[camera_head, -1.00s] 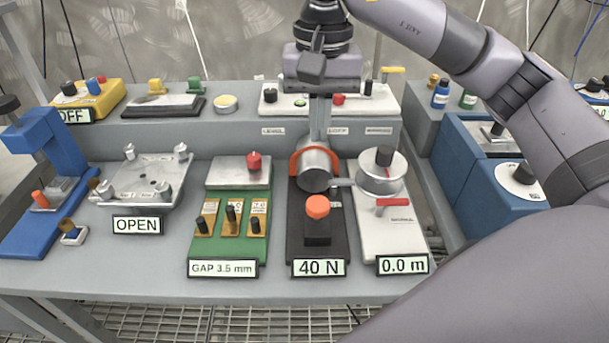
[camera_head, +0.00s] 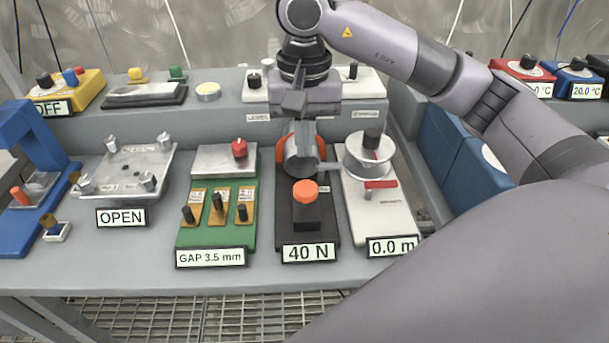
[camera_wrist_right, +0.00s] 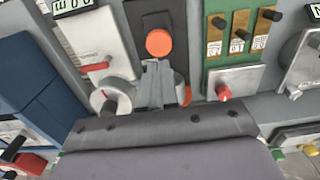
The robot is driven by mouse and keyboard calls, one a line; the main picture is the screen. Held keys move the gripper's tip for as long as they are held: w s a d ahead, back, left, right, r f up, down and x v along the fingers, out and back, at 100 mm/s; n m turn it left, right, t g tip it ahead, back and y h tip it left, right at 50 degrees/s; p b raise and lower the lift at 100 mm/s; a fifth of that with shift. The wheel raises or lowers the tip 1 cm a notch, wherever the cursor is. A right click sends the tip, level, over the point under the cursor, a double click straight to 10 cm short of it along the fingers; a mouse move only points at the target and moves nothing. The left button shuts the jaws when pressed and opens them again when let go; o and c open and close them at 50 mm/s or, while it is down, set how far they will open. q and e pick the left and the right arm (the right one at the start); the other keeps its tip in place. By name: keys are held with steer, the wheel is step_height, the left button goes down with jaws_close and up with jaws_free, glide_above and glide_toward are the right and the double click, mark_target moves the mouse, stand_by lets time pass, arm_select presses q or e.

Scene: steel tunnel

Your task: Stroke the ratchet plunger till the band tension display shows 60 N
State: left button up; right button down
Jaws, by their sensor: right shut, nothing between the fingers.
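The ratchet plunger has an orange round cap (camera_head: 304,190) on a black block and base plate. It also shows in the wrist view as an orange disc (camera_wrist_right: 159,42). The band tension display (camera_head: 309,252) at its front edge reads 40 N. Behind the plunger, a grey drum with an orange band (camera_head: 286,152) is partly hidden by my right gripper. My right gripper (camera_head: 302,160) points down behind the cap, shut and empty. In the wrist view its fingertips (camera_wrist_right: 156,66) lie together just short of the cap; contact is not visible. My left gripper is out of view.
A white unit with a dial (camera_head: 368,155) and a 0.0 m display stands right of the plunger. A green unit (camera_head: 215,228) reading GAP 3.5 mm stands left. A plate fixture (camera_head: 125,172) labelled OPEN is further left. The bench front strip is clear.

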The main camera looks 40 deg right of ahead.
mark_target(305, 188)
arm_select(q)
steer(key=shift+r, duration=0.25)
arm_select(e)
step_height(305, 188, down, 7)
steer(key=shift+f, duration=0.2)
steer(key=shift+f+b, duration=0.8)
steer(key=shift+f, duration=0.1)
steer(key=shift+f+b, duration=0.4)
steer(key=shift+f, duration=0.15)
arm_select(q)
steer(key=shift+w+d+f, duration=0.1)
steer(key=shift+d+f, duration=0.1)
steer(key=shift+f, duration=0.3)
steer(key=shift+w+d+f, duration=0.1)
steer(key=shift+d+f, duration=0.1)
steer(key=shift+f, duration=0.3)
arm_select(e)
steer(key=shift+s, duration=0.1)
